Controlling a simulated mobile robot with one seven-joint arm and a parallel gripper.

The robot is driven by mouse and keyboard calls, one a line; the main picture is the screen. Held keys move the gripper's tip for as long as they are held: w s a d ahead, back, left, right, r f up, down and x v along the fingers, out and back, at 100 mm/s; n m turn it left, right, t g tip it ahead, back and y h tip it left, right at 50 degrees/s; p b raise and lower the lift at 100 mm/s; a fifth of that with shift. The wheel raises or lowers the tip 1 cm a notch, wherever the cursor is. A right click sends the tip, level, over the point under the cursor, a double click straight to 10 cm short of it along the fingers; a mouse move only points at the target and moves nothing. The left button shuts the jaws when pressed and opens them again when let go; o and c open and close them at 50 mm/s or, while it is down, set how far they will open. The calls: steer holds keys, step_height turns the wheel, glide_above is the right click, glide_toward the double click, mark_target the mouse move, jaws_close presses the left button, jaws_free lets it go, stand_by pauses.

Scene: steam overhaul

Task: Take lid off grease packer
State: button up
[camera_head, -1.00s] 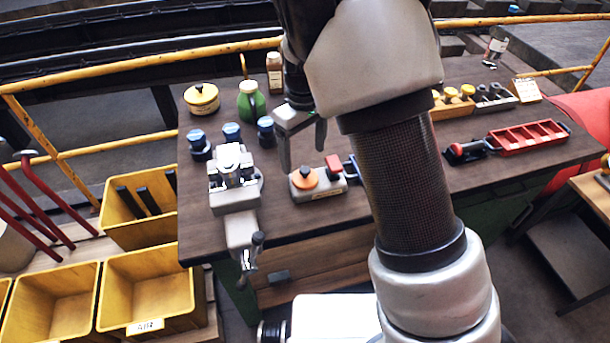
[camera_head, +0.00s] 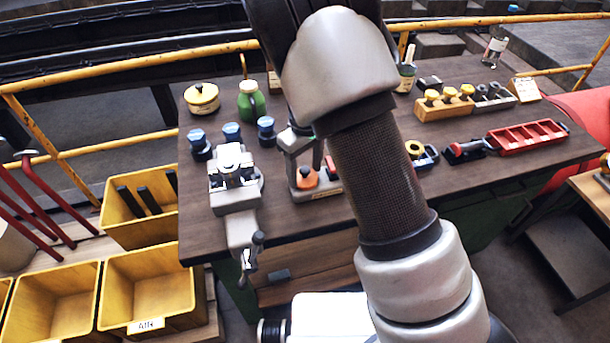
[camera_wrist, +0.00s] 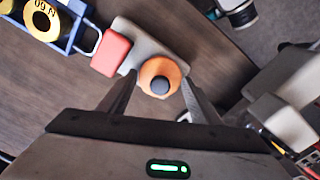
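The grease packer appears to be the grey block-like body (camera_wrist: 135,45) on the bench, with a round orange lid (camera_wrist: 160,68) that has a dark centre knob, and a red block (camera_wrist: 110,52) at its other end. In the head view the orange lid (camera_head: 307,178) is partly hidden by my gripper (camera_head: 306,175). In the wrist view my gripper (camera_wrist: 160,84) is open, its two fingers on either side of the orange lid. I cannot tell whether the fingers touch it.
A grey vise (camera_head: 235,190) stands left of the packer, with blue-capped pots (camera_head: 232,133) behind it. A green bottle (camera_head: 250,103) and yellow pot (camera_head: 202,99) stand further back. A blue holder with a yellow ring (camera_wrist: 42,20) lies close beside the packer.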

steer(key=c, duration=0.5)
steer(key=shift+o, duration=0.2)
